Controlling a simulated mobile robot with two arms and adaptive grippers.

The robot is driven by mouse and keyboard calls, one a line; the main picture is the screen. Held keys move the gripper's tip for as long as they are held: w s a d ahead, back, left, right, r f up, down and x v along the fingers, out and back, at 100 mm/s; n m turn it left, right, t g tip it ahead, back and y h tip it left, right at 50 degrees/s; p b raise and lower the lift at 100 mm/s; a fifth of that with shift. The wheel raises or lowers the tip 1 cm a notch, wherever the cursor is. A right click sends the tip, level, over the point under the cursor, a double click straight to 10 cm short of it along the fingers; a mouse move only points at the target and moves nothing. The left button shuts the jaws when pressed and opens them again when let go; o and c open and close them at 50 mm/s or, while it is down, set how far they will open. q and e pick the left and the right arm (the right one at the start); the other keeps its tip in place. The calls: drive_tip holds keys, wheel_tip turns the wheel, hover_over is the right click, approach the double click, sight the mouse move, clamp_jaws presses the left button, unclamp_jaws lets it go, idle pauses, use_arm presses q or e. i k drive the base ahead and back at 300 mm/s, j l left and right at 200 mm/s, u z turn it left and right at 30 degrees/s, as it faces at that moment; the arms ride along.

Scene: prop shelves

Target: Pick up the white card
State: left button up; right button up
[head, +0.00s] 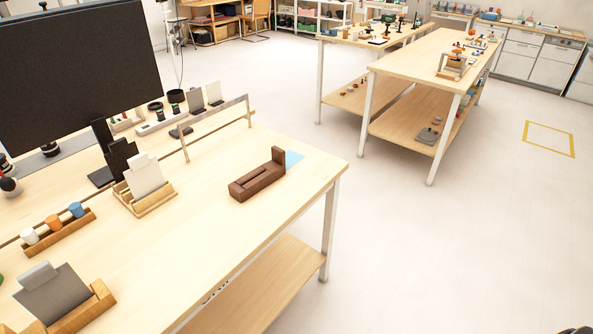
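A white card (145,175) stands upright, leaning back a little, in a light wooden holder (153,204) on the near table. A black card-like piece (121,158) stands close behind it. A smaller pale card (214,92) stands further back, next to a grey one (195,100). Neither of my grippers shows in the head view. A small dark shape is cut off at the bottom right corner; I cannot tell what it is.
A grey card (55,294) stands in another wooden holder at the front left. A wooden rack (60,232) holds several coloured cups. The table's right front is clear.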

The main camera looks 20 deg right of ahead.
sight(145, 176)
drive_tip(key=z, duration=0.5)
drive_tip(key=i+l+u, duration=0.15)
drive_tip(key=u, duration=0.6)
drive_tip(key=i+l+u, duration=0.2)
drive_tip(key=l, duration=0.3)
drive_tip(key=i+l+u, duration=0.15)
drive_tip(key=l, duration=0.35)
drive_tip(key=l+u, duration=0.2)
drive_tip(key=l, duration=0.3)
drive_tip(key=i+l+u, duration=0.15)
drive_tip(key=l, duration=0.4)
drive_tip(key=i+l, duration=0.1)
drive_tip(key=l, duration=0.65)
